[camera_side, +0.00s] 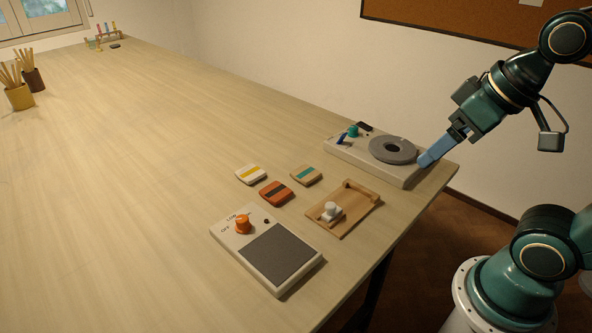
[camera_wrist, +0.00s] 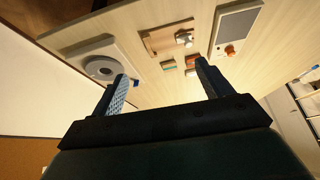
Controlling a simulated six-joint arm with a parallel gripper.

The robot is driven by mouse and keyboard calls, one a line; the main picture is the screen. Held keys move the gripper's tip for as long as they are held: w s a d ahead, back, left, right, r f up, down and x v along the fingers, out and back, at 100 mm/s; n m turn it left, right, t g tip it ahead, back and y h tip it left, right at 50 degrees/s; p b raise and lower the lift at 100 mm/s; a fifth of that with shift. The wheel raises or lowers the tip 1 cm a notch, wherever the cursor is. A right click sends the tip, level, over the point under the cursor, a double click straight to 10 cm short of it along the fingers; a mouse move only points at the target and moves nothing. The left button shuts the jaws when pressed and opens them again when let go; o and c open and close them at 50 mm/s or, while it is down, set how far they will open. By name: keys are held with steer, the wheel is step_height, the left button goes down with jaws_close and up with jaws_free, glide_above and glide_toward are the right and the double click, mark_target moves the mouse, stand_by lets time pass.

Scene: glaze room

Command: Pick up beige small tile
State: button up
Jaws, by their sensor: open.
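The beige small tile (camera_side: 306,175) has a teal stripe and lies flat on the table in the side view, right of a white tile with a yellow stripe (camera_side: 251,174) and behind an orange tile with a dark stripe (camera_side: 276,193). The beige tile also shows small in the wrist view (camera_wrist: 168,65), between the spread fingers. My gripper (camera_side: 428,160) is up at the right in the side view, by the right end of the wheel unit, well away from the tile. Its fingers are apart and empty in the wrist view (camera_wrist: 163,69).
A grey unit with a round wheel (camera_side: 393,150) stands behind the tiles. A wooden tray (camera_side: 349,214) with a white-knobbed piece (camera_side: 331,210) lies to their right. A hotplate with an orange knob (camera_side: 277,252) is in front. The table's left side is largely clear.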

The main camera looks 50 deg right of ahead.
steer(key=w+r+m+g+y, duration=0.25)
steer(key=w+m, duration=0.55)
steer(key=w, duration=0.8)
steer(key=w+d+f+m+g+y, duration=0.1)
steer(key=w+d+f+m, duration=0.2)
steer(key=w, duration=0.3)
steer(key=w+d+f+m+g+y, duration=0.1)
steer(key=w+d+f+m+g, duration=0.1)
steer(key=w+f+m, duration=0.4)
steer(key=shift+w+d+f+m, duration=0.15)
steer(key=shift+w+d+m, duration=0.25)
steer(key=shift+d, duration=0.35)
glide_toward(307, 172)
steer(key=shift+x, duration=1.45)
steer(key=shift+w+f, duration=0.1)
steer(key=shift+x, duration=2.5)
